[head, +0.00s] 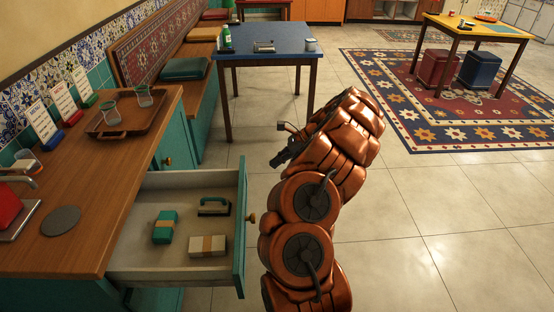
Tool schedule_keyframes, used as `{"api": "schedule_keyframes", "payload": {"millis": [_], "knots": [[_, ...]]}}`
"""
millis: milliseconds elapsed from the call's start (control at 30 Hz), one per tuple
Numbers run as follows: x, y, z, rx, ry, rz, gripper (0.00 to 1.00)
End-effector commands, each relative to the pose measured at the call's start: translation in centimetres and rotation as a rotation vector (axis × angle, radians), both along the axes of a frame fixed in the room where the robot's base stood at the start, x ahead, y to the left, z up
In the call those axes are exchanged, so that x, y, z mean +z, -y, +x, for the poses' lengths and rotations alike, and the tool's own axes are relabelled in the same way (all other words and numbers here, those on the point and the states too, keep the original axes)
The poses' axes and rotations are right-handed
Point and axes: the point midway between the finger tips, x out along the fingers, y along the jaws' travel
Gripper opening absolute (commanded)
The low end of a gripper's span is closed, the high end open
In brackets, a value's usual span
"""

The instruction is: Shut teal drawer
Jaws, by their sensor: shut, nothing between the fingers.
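The teal drawer (239,249) is pulled well out of the counter on the left, with its teal front toward the right and a round brass knob (251,218) on it. Inside lie a teal packet (164,227), a pale packet with a brown band (207,246) and a dark-handled brush-like item (214,206). My gripper (277,146) is shut and empty, in the air beyond and to the right of the drawer front, apart from it.
The wooden countertop (75,225) holds a brown tray (128,125) with two glasses and a grey disc (60,221). A blue table (270,45) stands behind. A patterned rug (400,115) lies at right. The tiled floor on the right is clear.

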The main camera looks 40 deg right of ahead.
Motion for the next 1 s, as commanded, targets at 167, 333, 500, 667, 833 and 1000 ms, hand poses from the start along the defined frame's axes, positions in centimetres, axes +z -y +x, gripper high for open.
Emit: {"api": "schedule_keyframes", "payload": {"millis": [167, 333, 500, 667, 833, 1000], "knots": [[-2.3, -1.9, 1.5, 0.004, -0.001, 0.002, 0.00], [-4.5, -3.4, 2.9, 0.002, -0.003, 0.000, 0.00], [-4.4, -5.3, 4.4, 0.005, -0.001, 0.002, 0.00], [-4.5, -6.1, 5.3, 0.002, 0.000, -0.001, 0.00], [-4.5, -6.4, 5.6, 0.001, 0.001, 0.000, 0.00], [-4.5, -6.4, 5.6, 0.001, 0.001, 0.000, 0.00]]}}
